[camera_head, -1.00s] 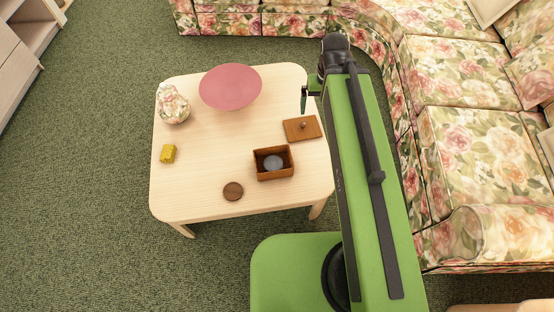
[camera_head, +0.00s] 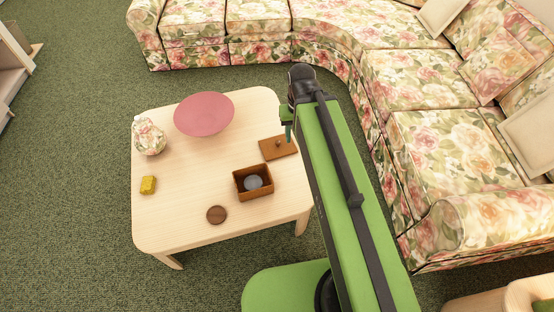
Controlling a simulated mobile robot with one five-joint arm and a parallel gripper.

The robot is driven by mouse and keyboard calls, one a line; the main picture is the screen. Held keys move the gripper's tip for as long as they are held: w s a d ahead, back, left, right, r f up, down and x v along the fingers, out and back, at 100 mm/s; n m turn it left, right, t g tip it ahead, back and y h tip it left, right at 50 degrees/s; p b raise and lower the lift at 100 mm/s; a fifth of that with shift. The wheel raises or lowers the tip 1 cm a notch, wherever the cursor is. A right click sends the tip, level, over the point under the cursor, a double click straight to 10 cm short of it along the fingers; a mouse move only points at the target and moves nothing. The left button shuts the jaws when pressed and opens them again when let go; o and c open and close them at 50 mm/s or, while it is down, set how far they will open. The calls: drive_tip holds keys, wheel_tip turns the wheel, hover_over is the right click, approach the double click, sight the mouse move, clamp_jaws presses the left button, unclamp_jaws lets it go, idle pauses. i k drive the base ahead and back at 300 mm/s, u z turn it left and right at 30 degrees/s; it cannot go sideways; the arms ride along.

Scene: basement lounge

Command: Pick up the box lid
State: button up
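The box lid (camera_head: 277,148) is a flat brown wooden rectangle with a small round knob. It lies on the right side of the light wooden table (camera_head: 185,222). The open wooden box (camera_head: 242,194) stands apart from it, nearer me, with a grey round thing (camera_head: 254,182) inside. My gripper (camera_head: 288,132) points down at the far end of my green arm, just right of the lid's knob in the picture. Its height over the lid is unclear. Only a finger shows, so I cannot tell whether it is open or shut.
A pink round plate or bowl (camera_head: 204,114), a floral pot (camera_head: 149,136), a yellow block (camera_head: 148,185) and a dark brown disc (camera_head: 217,214) are on the table. A floral sofa (camera_head: 425,85) curves behind and to the right. Green carpet is clear at left.

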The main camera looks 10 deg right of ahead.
sight(275, 147)
drive_tip(key=k, duration=1.1)
drive_tip(key=u, duration=0.5)
drive_tip(key=i, duration=0.75)
drive_tip(key=u, duration=0.5)
drive_tip(key=i, duration=1.6)
drive_tip(key=z, duration=0.55)
